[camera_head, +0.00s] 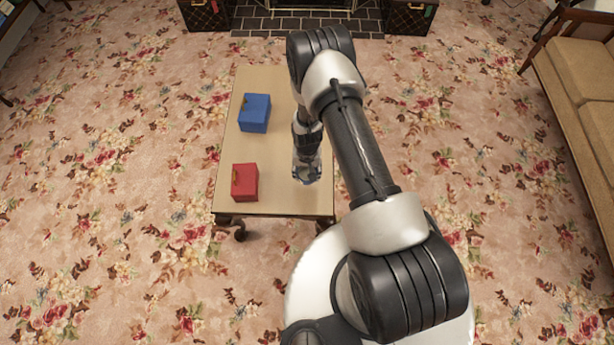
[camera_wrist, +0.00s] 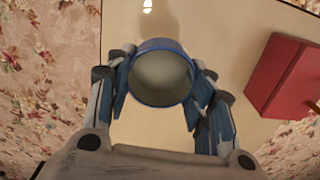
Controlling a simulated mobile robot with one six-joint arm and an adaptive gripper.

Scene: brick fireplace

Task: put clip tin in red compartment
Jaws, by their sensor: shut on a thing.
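My gripper (camera_head: 306,168) hangs over the right side of the light wooden table. In the wrist view its fingers are closed around the sides of a round tin (camera_wrist: 162,82), taken to be the clip tin. The tin has a blue rim and a pale grey-beige round face toward the camera. A red box (camera_head: 245,182) stands on the near left part of the table, apart from the gripper. It also shows at the right of the wrist view (camera_wrist: 290,78). It has a small brass-coloured piece on it. No opening into it is visible.
A blue box (camera_head: 255,112) with a small brass-coloured piece stands farther back on the table (camera_head: 265,78). The tabletop between gripper and red box is clear. A couch (camera_head: 582,75) is at the right and a brick hearth (camera_head: 300,24) at the back.

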